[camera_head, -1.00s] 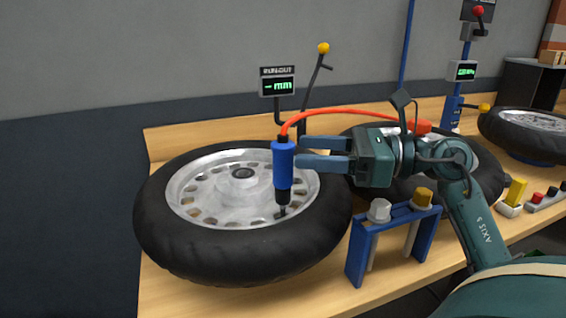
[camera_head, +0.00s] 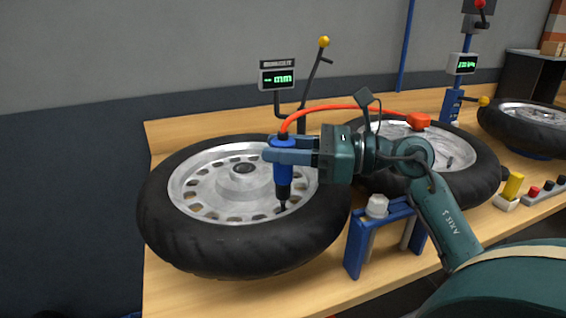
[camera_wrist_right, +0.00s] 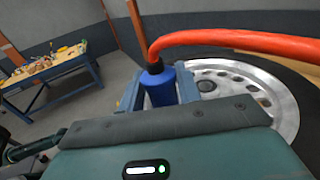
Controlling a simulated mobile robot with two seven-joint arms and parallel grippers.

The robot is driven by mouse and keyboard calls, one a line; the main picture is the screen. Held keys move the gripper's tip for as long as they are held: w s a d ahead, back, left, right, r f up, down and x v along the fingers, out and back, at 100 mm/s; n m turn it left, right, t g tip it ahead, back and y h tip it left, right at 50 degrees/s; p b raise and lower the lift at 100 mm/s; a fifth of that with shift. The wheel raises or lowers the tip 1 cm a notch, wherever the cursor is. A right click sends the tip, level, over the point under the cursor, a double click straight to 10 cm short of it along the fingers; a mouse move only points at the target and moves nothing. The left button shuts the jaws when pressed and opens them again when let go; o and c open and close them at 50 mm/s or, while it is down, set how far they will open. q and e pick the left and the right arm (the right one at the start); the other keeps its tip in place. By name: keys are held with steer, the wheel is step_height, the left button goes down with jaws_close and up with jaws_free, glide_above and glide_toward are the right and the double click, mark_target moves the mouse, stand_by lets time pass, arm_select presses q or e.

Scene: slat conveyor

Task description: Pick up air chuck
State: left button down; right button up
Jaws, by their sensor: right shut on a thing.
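The air chuck (camera_head: 283,178) is a blue cylinder with a black lower end and an orange hose from its top. It stands roughly upright over the near wheel (camera_head: 160,215), its tip at the rim by a dark valve stem; I cannot tell whether they touch. My right gripper (camera_head: 281,156) is shut on the air chuck, its fingers on both sides of the blue body. In the right wrist view the air chuck (camera_wrist_right: 158,85) sits between the fingers. My left gripper is not in view.
A blue stand (camera_head: 355,250) with a white-capped piece stands in front of my right arm. A second wheel (camera_head: 475,170) lies behind the arm, and a runout display (camera_head: 278,80) stands at the back. The bench (camera_head: 170,290) is clear at front left.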

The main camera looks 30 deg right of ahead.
steer(key=c, duration=0.5)
